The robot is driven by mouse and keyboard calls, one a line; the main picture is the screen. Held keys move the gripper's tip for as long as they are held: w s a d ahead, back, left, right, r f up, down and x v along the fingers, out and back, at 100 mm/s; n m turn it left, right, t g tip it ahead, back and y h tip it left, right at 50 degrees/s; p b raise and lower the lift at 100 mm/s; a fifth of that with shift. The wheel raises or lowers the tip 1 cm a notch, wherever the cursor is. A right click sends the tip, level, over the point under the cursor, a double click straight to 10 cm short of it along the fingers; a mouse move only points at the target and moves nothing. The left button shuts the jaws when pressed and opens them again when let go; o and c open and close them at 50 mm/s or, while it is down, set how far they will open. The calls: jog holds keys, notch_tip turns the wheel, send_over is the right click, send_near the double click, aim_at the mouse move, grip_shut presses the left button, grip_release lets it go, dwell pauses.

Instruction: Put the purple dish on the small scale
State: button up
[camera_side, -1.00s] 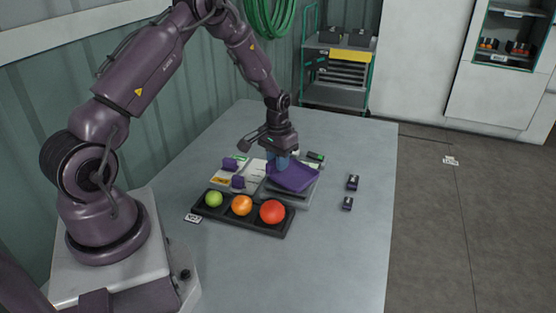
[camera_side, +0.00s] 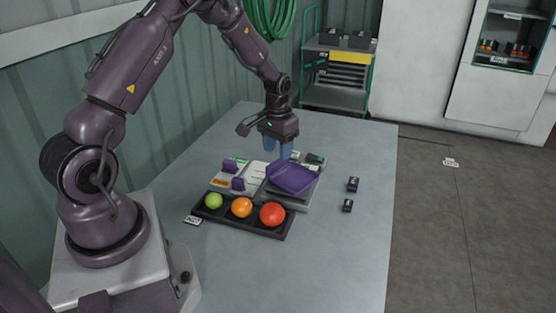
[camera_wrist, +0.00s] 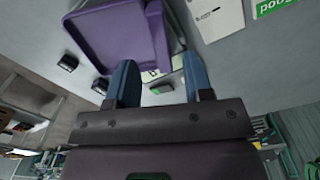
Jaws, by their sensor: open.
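The purple dish (camera_side: 292,179) rests on the small scale (camera_side: 303,200) on the grey table, behind the tomato tray. It looks slightly tilted; I cannot tell whether it sits fully flat. My gripper (camera_side: 279,152) is open and empty, with blue fingers pointing down just above and behind the dish's far edge. In the wrist view the dish (camera_wrist: 118,35) fills the top left, and the fingers of my gripper (camera_wrist: 160,80) are apart with nothing between them. The scale is mostly hidden under the dish.
A black tray (camera_side: 226,220) with green, orange and red tomatoes lies in front. Cards with purple pieces (camera_side: 238,183) lie left of the scale. Two small dark blocks, one farther back (camera_side: 353,184) and one nearer (camera_side: 347,205), stand to the right. The front of the table is clear.

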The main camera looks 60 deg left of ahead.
jog(key=s+d+r+m+t, duration=0.1)
jog(key=d+r, duration=0.2)
jog(key=r, duration=0.5)
jog(key=s+d+r, duration=0.1)
jog(key=d+r, duration=0.3)
jog(key=r, duration=0.5)
jog(key=s+d+r+m+t, duration=0.1)
jog(key=s+d+r+t, duration=0.1)
jog(key=s+d+r, duration=0.2)
jog(key=s+d+r+m+t, duration=0.2)
jog(key=s+d+r, duration=0.2)
jog(key=s+d, duration=0.5)
jog(key=s, duration=0.4)
jog(key=shift+s+r+m+t, duration=0.15)
jog(key=shift+s+m+t, duration=0.15)
